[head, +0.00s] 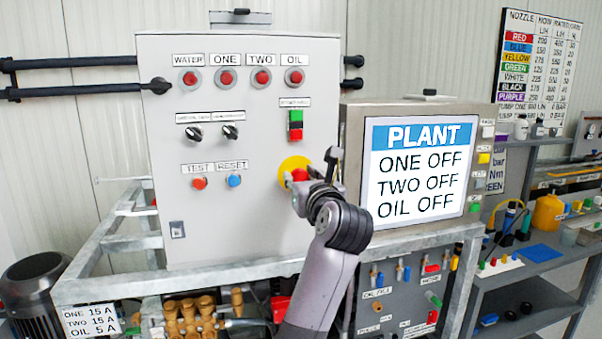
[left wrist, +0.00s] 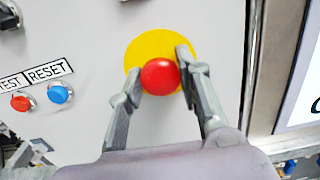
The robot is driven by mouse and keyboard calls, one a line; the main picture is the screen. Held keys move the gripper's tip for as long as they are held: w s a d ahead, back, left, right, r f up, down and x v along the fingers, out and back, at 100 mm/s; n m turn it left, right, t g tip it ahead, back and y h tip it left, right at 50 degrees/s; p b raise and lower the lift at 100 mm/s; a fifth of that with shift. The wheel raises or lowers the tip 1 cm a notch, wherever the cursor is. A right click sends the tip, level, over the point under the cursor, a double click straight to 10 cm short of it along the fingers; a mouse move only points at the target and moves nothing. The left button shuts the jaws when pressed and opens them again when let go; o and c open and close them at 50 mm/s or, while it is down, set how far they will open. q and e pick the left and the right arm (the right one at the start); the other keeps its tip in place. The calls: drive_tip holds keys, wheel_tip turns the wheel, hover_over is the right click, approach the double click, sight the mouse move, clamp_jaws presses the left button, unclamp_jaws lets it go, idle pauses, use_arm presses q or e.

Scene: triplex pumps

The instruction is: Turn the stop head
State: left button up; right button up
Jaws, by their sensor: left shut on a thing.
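The stop head is a red mushroom knob on a yellow disc, low on the right side of the grey control panel. In the left wrist view the red stop head (left wrist: 160,76) sits between my two finger tips, with the yellow disc (left wrist: 150,47) behind it. My left gripper (left wrist: 163,80) is shut on the stop head, one finger on each side. In the head view the stop head (head: 299,175) is partly hidden by my left gripper (head: 301,182), and the yellow disc (head: 291,165) shows around it. My right gripper is not in view.
The control panel (head: 240,120) carries red lamps, black selector knobs, a green and red switch (head: 295,125), an orange test button (head: 199,183) and a blue reset button (head: 234,180). A screen (head: 418,170) reading PLANT stands close on the right. A metal frame rail (head: 200,273) runs below.

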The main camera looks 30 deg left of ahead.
use_arm(q)
drive_tip(key=shift+r+m+p, duration=0.2)
drive_tip(key=shift+m+p, duration=0.7)
drive_tip(key=shift+m, duration=0.1)
drive_tip(key=shift+f+m+p, duration=0.15)
drive_tip(key=shift+m+p, duration=0.2)
drive_tip(key=shift+m, duration=0.35)
drive_tip(key=o, duration=1.2)
drive_tip(key=v, duration=1.2)
